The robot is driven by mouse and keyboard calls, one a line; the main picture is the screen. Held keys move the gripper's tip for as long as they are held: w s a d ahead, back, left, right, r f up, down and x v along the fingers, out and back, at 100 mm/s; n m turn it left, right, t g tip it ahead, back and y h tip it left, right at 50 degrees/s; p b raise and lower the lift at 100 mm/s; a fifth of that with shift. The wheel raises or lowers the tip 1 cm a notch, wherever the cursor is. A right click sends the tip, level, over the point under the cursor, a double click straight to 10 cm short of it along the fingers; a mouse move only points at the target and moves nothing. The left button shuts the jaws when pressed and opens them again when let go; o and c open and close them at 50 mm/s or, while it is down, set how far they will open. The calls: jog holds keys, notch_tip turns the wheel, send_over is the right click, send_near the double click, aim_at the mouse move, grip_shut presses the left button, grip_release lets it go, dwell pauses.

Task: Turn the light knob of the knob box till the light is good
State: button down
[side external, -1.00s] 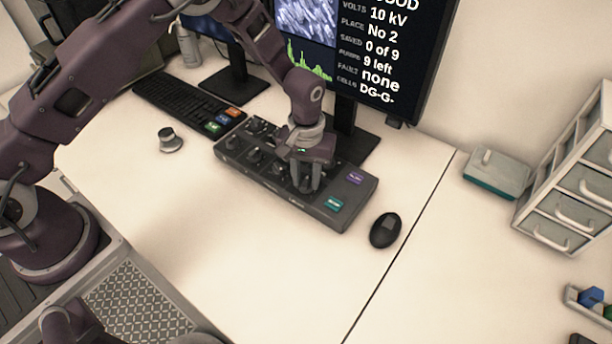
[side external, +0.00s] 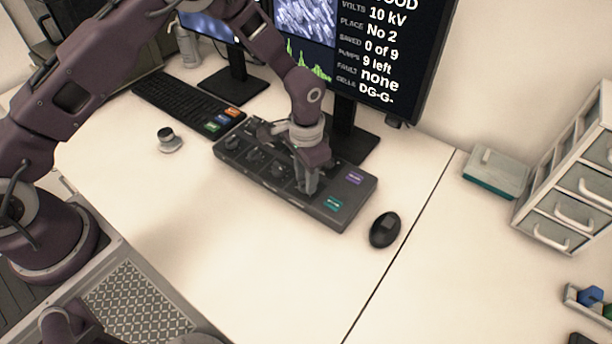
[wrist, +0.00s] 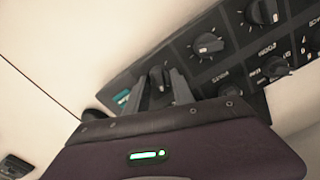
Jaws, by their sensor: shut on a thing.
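The dark knob box (side external: 350,208) lies on the white desk in front of the monitor (side external: 420,60). My gripper (side external: 307,186) points down over its right part. In the wrist view my two fingers (wrist: 160,88) stand on either side of a black knob (wrist: 157,76) near the box's end, shut on it. I cannot read this knob's label. Other black knobs with white marks, such as one knob (wrist: 208,45), sit beside it. The monitor text ends in "OOD" at the top, cut off by the frame, above "10 kV" and "No 2", beside a bright grainy picture and a green graph.
A black mouse (side external: 385,230) lies right of the box and a keyboard (side external: 180,100) lies to its left. A small round dark-topped object (side external: 168,140) stands on the desk. A lidded case (side external: 497,172) and drawers (side external: 572,190) are at the right. The front desk is clear.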

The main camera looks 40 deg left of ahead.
jog(key=shift+m, duration=0.3)
jog(key=c, duration=1.1)
grip_release()
jog(key=shift+r, duration=0.1)
notch_tip(320, 180, up, 7)
jog(key=shift+f, duration=0.1)
